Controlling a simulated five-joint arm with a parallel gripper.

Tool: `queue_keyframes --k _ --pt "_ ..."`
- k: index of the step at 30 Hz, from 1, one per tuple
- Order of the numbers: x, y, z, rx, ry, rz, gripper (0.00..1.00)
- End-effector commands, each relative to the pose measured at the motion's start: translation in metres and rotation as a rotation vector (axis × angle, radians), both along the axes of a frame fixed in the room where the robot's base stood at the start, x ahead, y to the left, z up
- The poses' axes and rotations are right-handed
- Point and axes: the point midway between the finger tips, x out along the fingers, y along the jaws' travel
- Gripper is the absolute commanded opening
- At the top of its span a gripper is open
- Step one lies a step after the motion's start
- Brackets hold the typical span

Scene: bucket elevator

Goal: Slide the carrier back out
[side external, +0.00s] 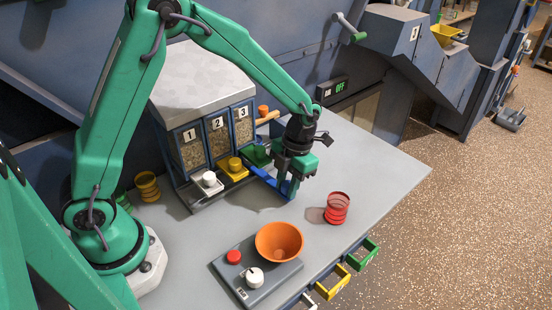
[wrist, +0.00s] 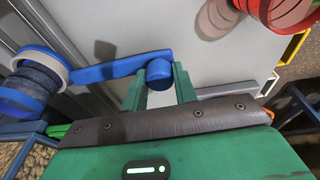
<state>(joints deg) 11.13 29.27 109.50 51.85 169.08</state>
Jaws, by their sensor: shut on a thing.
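A long blue bar (side external: 263,176) runs from beside the dispenser's lower right corner to my gripper (side external: 287,190). I cannot tell for certain whether this bar is part of the carrier. In the wrist view the bar (wrist: 105,73) ends in a round blue knob (wrist: 159,73). The green fingers of my gripper (wrist: 160,86) are shut on this knob, one on each side. The bar's left end meets a blue and dark banded cylinder (wrist: 35,82) with a pale ring. In the side view the gripper hides the knob.
The dispenser (side external: 205,130) has bins numbered 1 to 3. A red ribbed cup (side external: 337,208) stands right of my gripper. An orange bowl (side external: 279,242) sits on a grey scale (side external: 232,266) in front. The grey tabletop (side external: 385,175) is clear at right.

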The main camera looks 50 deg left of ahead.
Motion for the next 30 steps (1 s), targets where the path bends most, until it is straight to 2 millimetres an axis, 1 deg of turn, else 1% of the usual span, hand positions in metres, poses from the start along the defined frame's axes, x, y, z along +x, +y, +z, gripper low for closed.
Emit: queue_keyframes --k 1,30 --pt "0.002 0.003 0.0 0.0 0.003 0.006 0.15" --pt "0.05 0.003 0.0 -0.003 0.002 0.009 0.15"
